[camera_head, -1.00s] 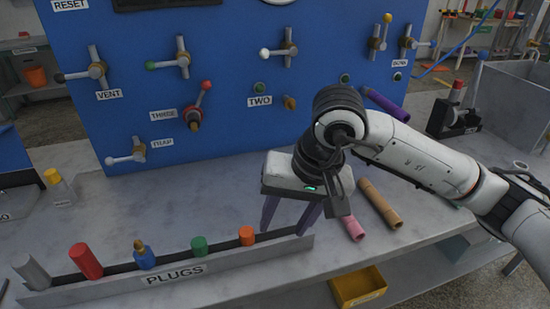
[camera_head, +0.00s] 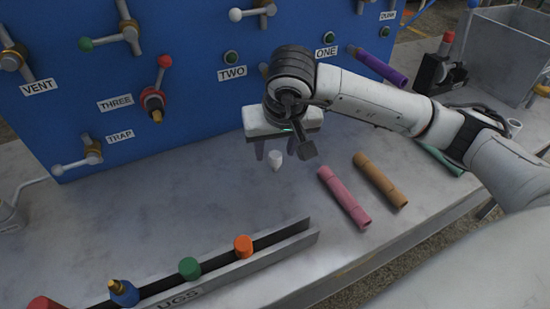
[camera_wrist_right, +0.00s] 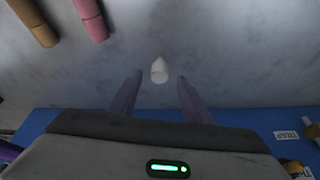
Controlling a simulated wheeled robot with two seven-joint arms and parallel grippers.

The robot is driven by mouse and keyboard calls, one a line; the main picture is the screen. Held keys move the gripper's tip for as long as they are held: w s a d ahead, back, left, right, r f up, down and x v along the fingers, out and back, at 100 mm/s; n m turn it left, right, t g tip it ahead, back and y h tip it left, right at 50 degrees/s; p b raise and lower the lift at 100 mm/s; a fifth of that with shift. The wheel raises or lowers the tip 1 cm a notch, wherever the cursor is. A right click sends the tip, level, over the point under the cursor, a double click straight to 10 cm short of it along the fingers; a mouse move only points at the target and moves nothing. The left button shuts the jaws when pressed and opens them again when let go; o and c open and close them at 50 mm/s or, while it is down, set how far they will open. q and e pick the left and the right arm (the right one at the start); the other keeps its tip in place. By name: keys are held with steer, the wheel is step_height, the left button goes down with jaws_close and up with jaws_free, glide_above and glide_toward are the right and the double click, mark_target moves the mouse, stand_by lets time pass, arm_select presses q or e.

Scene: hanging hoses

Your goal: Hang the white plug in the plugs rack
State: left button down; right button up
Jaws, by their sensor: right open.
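The white plug (camera_head: 275,160) stands on the grey bench top in front of the blue panel. It also shows in the right wrist view (camera_wrist_right: 159,70), just beyond and between the fingertips. My right gripper (camera_head: 272,155) is open with its fingers pointing down, close behind the plug; in the wrist view the fingers (camera_wrist_right: 158,77) are spread with nothing between them. The plugs rack (camera_head: 290,245) is a long grey channel at the front left, holding an orange plug (camera_head: 243,246), a green plug (camera_head: 189,268), a blue plug (camera_head: 123,292) and a red plug (camera_head: 45,303). Its right end is empty.
A pink hose (camera_head: 343,197) and a tan hose (camera_head: 380,180) lie on the bench to the right. A purple hose (camera_head: 378,67) sticks out from the blue panel (camera_head: 200,100), which also carries valve handles. The bench between plug and rack is clear.

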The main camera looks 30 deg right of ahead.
mark_target(275, 154)
steer(key=x, duration=0.2)
steer(key=shift+d+f, duration=0.15)
steer(key=shift+f, duration=0.2)
steer(key=shift+w+f, duration=0.2)
steer(key=shift+f, duration=0.1)
arm_select(q)
steer(key=shift+w+r, duration=0.25)
steer(key=shift+w, duration=0.2)
arm_select(e)
steer(key=shift+c, duration=0.4)
jaws_close()
arm_select(q)
steer(key=shift+s+a+f, duration=0.1)
steer(key=shift+s+f, duration=0.05)
steer(key=shift+s, duration=0.05)
arm_select(e)
steer(key=shift+r, duration=0.15)
